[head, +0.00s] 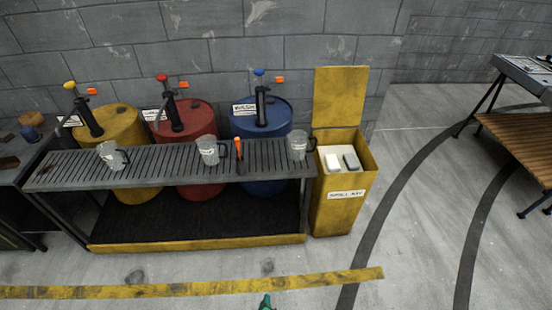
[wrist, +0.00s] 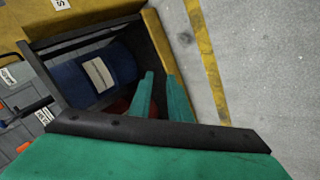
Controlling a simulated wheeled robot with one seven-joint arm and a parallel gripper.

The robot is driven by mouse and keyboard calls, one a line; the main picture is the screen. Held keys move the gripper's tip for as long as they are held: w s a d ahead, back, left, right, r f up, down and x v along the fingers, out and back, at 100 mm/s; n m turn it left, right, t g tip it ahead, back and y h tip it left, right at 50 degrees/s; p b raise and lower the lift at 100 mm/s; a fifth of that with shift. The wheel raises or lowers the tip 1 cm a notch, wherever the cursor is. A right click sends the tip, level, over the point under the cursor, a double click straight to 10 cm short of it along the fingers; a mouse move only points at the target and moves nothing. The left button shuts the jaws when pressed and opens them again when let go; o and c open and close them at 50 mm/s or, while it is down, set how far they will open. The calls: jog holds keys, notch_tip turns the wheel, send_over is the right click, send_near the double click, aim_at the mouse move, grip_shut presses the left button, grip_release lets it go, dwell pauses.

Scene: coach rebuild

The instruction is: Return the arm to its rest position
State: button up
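My gripper (wrist: 160,76) shows in the wrist view with two green fingers apart and nothing between them. Its fingers point toward the drum stand from the front. In the head view only a small green tip (head: 265,303) of my arm or gripper shows at the bottom edge, in front of the yellow floor line. The rest of my arm is out of the head view.
A slatted bench (head: 170,165) holds several clear mugs and an orange-handled tool. Yellow (head: 110,130), red (head: 188,118) and blue (head: 262,120) drums with pumps stand behind it. A yellow open-lidded bin (head: 343,208) stands to the right. The floor in front is clear.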

jog(key=s+d+r+m+t+y, duration=0.1)
jog(key=s+r+m+t, duration=0.35)
jog(key=s+r, duration=0.95)
jog(key=s+d+r+m+t, duration=0.1)
jog(key=s+r+m, duration=0.2)
jog(key=r, duration=0.6)
jog(key=s+d+r+m, duration=0.2)
jog(key=s+r+m, duration=0.2)
jog(key=r, duration=0.6)
jog(key=shift+s+m+t, duration=0.15)
jog(key=shift+m+t, duration=0.2)
jog(key=shift+d, duration=0.15)
